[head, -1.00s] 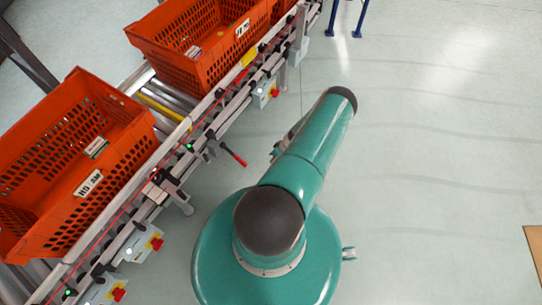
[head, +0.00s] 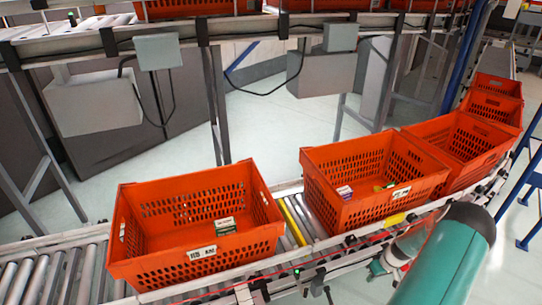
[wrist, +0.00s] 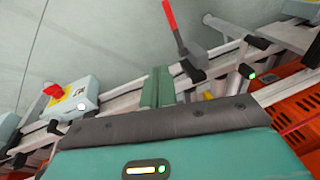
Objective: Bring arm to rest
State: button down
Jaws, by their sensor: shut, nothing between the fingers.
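My teal arm (head: 447,262) stands at the lower right of the head view, its dark rounded joint at the top. My gripper (wrist: 158,86) shows in the wrist view as green fingers beyond the grey-edged teal wrist body. The fingers are shut together with nothing between them. They are over the edge of the conveyor, and the height between them and the rail cannot be told. In the head view the gripper is mostly hidden behind the arm.
An orange tote (head: 180,277) and another orange tote (head: 352,216) with small boxes inside stand on the roller conveyor (head: 62,268). More totes line up at right. An upper conveyor (head: 90,48) crosses the back. A red lever (wrist: 170,16) rises near the fingers.

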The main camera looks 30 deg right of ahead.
jog(key=w+a+r+n+h, duration=0.1)
jog(key=w+a+r, duration=0.25)
jog(key=r, duration=0.45)
jog(key=w+a+r, duration=0.2)
jog(key=w+r, duration=0.3)
jog(key=r, duration=0.3)
jog(key=w+a+r+n+h, duration=0.1)
jog(key=w+a+r, duration=0.1)
jog(key=a+r, duration=0.8)
jog(key=w+a+r+h, duration=0.1)
jog(key=w+a+r, duration=0.1)
jog(key=a+r, duration=0.85)
jog(key=s+a+r+t, duration=0.3)
jog(key=s+a+r, duration=1.2)
jog(key=a, duration=0.4)
jog(key=shift+s+t+y, duration=0.3)
jog(key=shift+s, duration=0.15)
jog(key=shift+a, duration=0.15)
